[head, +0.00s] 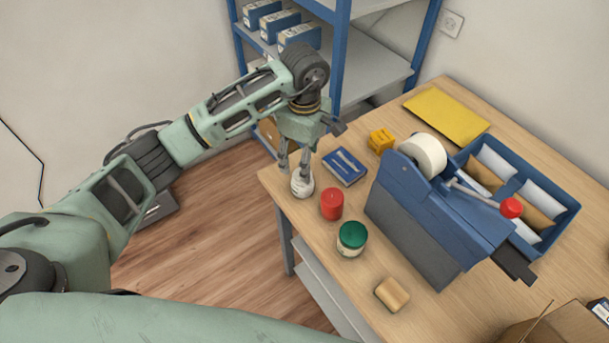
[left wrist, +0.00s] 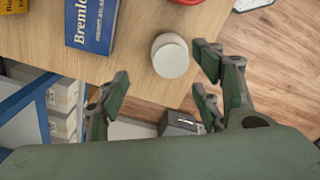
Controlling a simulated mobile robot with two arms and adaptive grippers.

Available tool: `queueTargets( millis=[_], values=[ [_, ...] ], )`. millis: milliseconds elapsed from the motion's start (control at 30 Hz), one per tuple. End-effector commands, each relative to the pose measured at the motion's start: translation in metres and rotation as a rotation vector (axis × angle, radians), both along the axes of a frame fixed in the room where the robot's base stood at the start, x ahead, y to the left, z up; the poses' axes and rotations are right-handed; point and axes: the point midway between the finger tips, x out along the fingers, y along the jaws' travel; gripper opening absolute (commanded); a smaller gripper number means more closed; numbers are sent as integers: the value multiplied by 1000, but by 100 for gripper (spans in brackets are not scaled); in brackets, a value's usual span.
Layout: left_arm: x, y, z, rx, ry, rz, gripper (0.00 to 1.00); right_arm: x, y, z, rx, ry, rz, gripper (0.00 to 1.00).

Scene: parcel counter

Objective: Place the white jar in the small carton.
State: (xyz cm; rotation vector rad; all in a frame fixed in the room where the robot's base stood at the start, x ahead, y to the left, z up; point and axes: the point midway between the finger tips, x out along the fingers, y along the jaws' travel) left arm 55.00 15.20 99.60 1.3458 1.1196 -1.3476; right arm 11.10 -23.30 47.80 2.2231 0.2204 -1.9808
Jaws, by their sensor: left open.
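The white jar (head: 302,184) stands on the wooden table near its left edge; it also shows in the left wrist view (left wrist: 171,56). My left gripper (head: 296,163) is open just above it, fingers pointing down. In the left wrist view its fingertips (left wrist: 163,76) are on either side of the jar, nearer the camera; I cannot tell if they touch it. A brown carton (head: 566,327) with a raised flap is cut off at the bottom right corner of the head view, and its inside is mostly hidden. My right gripper is not in view.
A red can (head: 332,204), green-lidded jar (head: 352,237) and tan block (head: 392,294) line the table's near side. A blue book (head: 345,167) lies behind the white jar. A large blue tape dispenser (head: 420,225) and blue tray (head: 568,213) fill the middle and right.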

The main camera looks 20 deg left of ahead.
Motion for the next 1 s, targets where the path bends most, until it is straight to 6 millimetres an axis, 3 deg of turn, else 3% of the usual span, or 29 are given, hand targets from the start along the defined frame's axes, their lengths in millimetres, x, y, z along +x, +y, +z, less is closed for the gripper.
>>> queueTargets(
  millis=[133,400,567,767,1000],
  values=[
    [-3,-1,-14,-1,4,-1,60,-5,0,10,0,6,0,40],
    [-8,-2,-51,-3,6,-1,60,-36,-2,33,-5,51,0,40],
    [-7,-1,-64,-3,3,-3,60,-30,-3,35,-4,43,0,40],
    [-6,-1,-66,-3,2,-3,60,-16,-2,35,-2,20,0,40],
    [-6,-1,-65,-3,2,-3,40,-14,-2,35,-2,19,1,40]
  ],
)
